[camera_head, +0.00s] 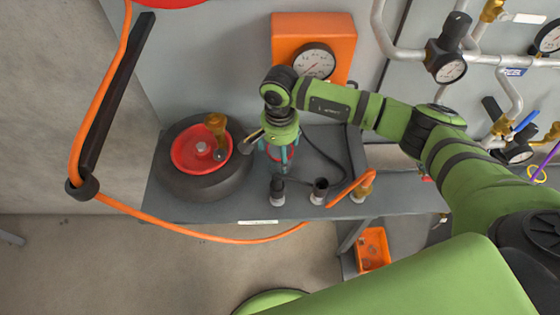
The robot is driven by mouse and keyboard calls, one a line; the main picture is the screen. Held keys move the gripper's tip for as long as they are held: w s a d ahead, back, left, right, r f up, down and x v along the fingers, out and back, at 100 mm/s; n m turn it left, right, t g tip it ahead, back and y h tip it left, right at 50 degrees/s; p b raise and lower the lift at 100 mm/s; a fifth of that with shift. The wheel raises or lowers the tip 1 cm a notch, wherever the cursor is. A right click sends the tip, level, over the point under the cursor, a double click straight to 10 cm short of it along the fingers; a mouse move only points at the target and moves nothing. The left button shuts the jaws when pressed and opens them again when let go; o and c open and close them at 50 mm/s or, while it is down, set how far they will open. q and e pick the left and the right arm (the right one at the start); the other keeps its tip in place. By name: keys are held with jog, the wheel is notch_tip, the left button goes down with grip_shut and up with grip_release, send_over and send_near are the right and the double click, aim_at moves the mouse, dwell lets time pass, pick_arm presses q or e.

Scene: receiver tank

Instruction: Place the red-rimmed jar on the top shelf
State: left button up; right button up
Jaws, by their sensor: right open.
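My right gripper (277,148) points down over the grey shelf (235,208) and is open. Red and teal parts show directly below and between its fingers; the wrist hides most of this, so I cannot tell whether it is the red-rimmed jar or whether the fingers touch it. No other clear red-rimmed jar shows. My left gripper is not in view.
A black round drum (190,188) with a red dish (183,160) and an amber-handled part (216,126) stands left of the gripper. Small fittings (319,190) line the shelf's front edge. An orange gauge box (340,30) is behind. An orange hose (190,232) loops in front.

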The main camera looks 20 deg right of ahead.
jog(key=shift+r, duration=0.1)
jog(key=c, duration=1.2)
jog(key=o, duration=1.2)
